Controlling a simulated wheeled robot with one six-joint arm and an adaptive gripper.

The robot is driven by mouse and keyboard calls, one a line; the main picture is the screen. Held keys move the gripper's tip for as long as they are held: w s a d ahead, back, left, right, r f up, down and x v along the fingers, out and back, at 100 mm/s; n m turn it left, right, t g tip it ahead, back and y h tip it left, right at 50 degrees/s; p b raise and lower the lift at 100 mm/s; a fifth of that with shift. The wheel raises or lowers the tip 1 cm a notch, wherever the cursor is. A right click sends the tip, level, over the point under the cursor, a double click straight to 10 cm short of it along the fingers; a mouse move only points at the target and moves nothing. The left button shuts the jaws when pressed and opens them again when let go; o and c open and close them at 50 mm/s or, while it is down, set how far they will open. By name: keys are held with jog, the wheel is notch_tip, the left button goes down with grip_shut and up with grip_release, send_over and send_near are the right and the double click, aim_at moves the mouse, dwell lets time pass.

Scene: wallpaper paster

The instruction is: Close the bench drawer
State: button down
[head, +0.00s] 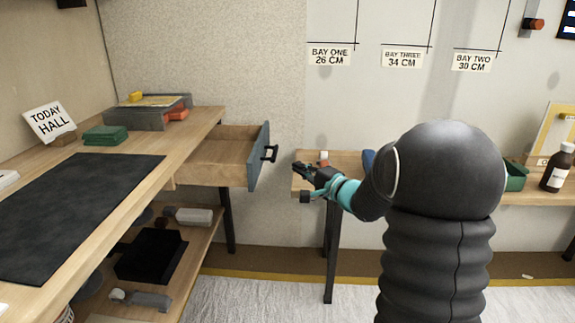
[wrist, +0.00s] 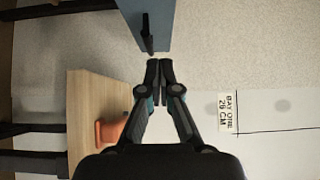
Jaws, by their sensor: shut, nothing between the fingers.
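The bench drawer (head: 217,153) stands pulled out from the wooden bench (head: 208,123) in the head view. It has a wooden box, a blue-grey front panel (head: 259,155) and a black handle (head: 270,153). My gripper (head: 298,168) is to the right of the handle, shut and empty, with a small visible gap to it. In the wrist view the shut fingertips (wrist: 160,62) point at the lower edge of the blue-grey front, near the black handle (wrist: 146,30). I cannot tell from the wrist view whether they touch the panel.
A wooden side table (head: 308,184) lies under and behind my gripper, with an orange object (wrist: 109,131) on it. On the bench are a dark mat (head: 75,205), green pads (head: 104,135) and a grey tray (head: 135,119). A lower shelf holds a black box (head: 150,254).

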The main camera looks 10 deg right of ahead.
send_near(260, 153)
jog(key=w, duration=0.4)
jog(key=shift+w+a+b, duration=0.3)
jog(key=shift+a+b, duration=0.05)
jog(key=shift+a, duration=0.5)
jog(key=shift+w+a, duration=0.25)
jog(key=shift+a, duration=0.4)
jog(key=shift+r, duration=0.1)
